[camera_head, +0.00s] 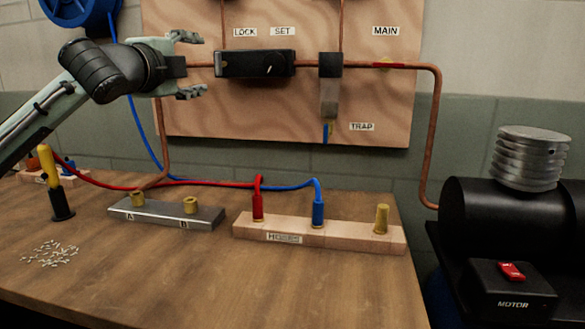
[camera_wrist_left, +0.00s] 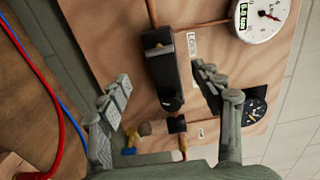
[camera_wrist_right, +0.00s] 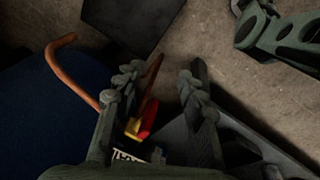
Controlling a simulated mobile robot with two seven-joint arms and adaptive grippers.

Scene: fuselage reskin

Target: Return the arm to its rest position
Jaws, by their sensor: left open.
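My left gripper (camera_head: 190,64) is at the upper left in the head view, in front of the wooden panel (camera_head: 380,110). Its fingers are spread and nothing is between them. It is just left of the black regulator block (camera_head: 255,64) under the LOCK and SET labels. In the left wrist view the open fingers (camera_wrist_left: 165,95) frame that black block (camera_wrist_left: 162,65), apart from it. My right gripper (camera_wrist_right: 155,95) shows only in the right wrist view. Its fingers are apart, pointing at the floor, with a red and yellow item (camera_wrist_right: 142,120) seen between them.
The table holds a metal A/B bar (camera_head: 165,213), a wooden hose block (camera_head: 330,235) with red and blue hoses, a yellow-handled tool (camera_head: 54,180) and scattered small metal pieces (camera_head: 50,253). A black motor unit (camera_head: 510,220) stands right. Copper pipes cross the panel. The table front is clear.

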